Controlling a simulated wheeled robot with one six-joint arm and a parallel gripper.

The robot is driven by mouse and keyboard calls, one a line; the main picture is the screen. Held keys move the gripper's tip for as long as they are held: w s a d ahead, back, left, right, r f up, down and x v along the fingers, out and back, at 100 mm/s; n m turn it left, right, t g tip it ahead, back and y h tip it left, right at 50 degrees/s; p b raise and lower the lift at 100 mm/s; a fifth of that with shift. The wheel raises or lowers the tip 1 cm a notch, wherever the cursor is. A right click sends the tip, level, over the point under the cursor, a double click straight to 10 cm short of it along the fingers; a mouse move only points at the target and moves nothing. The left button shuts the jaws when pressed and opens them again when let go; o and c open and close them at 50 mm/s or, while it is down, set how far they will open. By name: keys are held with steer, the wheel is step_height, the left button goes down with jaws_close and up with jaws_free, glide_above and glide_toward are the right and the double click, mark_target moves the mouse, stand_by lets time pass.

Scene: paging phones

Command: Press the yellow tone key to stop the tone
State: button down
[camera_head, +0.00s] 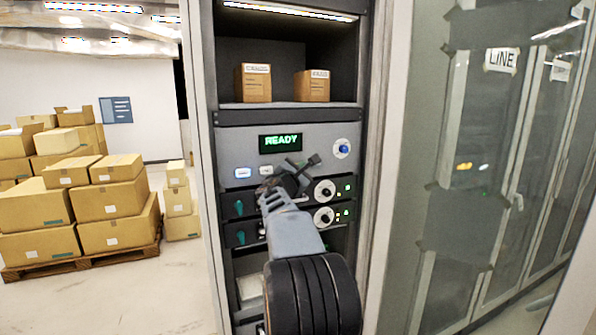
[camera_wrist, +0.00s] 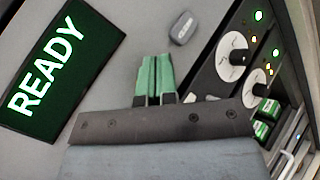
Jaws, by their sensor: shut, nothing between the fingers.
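No yellow key can be made out in either view. The grey panel (camera_head: 230,152) has a display (camera_head: 281,143) reading READY in green. The display also shows at left in the wrist view (camera_wrist: 62,58). Two pale keys, a left one (camera_head: 243,173) and a right one (camera_head: 267,171), sit below the display. A small dark-grey key-like piece (camera_wrist: 183,27) is ahead of my fingers in the wrist view. My gripper (camera_wrist: 157,60) is shut, its green fingertips together and empty. In the head view my gripper (camera_head: 292,175) covers part of the lower panel; contact cannot be told.
A blue round button (camera_head: 342,148) is at the panel's right. Dark modules with white dials (camera_head: 324,191) and green lights lie below. Two small boxes, one of them the left box (camera_head: 253,83), stand on the shelf above. A glass door (camera_head: 470,180) is at right; stacked cartons (camera_head: 108,200) stand left.

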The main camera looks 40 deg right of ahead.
steer(key=shift+s+a, duration=0.1)
steer(key=shift+s, duration=0.15)
steer(key=shift+s+a+b, duration=0.35)
steer(key=shift+s+b, duration=0.3)
steer(key=shift+s, duration=0.25)
steer(key=shift+s+a+b, duration=0.4)
steer(key=shift+s+b, duration=0.2)
steer(key=shift+s, duration=0.3)
steer(key=shift+s+a+b, duration=0.35)
steer(key=shift+s+b, duration=0.3)
steer(key=shift+s, duration=0.25)
